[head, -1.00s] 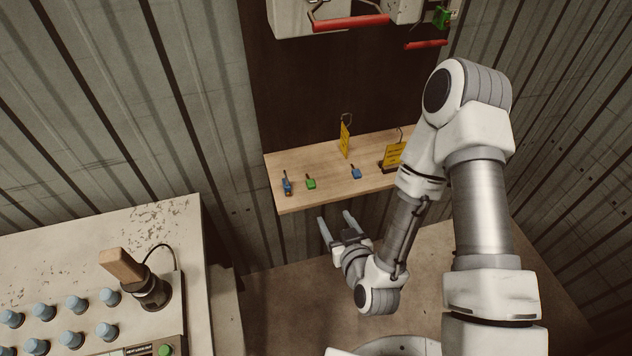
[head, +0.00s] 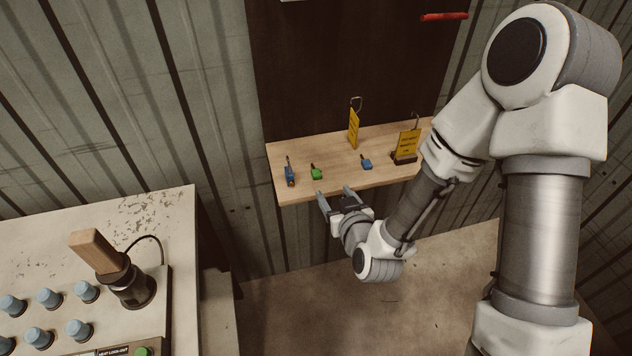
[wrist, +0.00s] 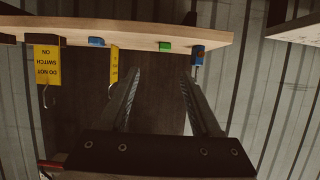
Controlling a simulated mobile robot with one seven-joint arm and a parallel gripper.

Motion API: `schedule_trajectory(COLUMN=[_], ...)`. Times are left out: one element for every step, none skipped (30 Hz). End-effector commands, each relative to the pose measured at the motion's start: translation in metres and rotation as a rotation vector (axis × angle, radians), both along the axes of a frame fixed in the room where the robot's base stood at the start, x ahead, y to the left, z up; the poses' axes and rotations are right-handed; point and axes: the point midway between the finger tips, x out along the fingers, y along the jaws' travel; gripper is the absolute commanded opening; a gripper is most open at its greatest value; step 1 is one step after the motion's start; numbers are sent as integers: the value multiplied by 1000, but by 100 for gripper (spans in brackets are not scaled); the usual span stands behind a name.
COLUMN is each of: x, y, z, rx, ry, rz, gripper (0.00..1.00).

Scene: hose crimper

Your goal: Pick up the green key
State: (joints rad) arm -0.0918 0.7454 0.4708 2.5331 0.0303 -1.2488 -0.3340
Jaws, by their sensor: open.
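The green key (head: 316,173) lies on the wooden shelf (head: 390,178), between a blue padlock-like piece (head: 290,175) on its left and a blue key (head: 366,163) on its right. In the wrist view the green key (wrist: 165,46) shows on the shelf edge, ahead of the gap between my fingers. My gripper (head: 334,194) is open and empty at the shelf's front edge, just short of the green key and apart from it. Both fingers also show in the wrist view (wrist: 161,73).
Yellow tags (head: 353,129) and (head: 408,143) stand on the shelf behind and right of the keys. A red handle (head: 444,16) is on the dark panel above. A control console (head: 150,215) with a lever stands at the left. The floor below the shelf is clear.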

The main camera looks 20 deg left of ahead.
Motion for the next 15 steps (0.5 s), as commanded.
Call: schedule_trajectory(x=[2,2,3,3,3,4,4,4,5,5,9,16,20,24,29], y=[0,1,1,2,2,3,3,4,4,4,7,11,14,17,20], z=[-5,-6,-6,-7,-7,-8,-8,-8,-9,-9,-9,-10,-12,-14,-16], rx=[0,-1,-1,-1,0,-1,-1,-2,-2,-3,-2,-1,-1,-1,-1], ry=[-5,-4,-4,-4,-4,-4,-4,-5,-3,-4,0,2,2,3,2], rz=[0,-1,-1,-1,0,1,1,1,0,0,-1,-1,-1,-1,-1], gripper=[65,65,65,65,65,65,65,65,65,65,65,65,65,65,65])
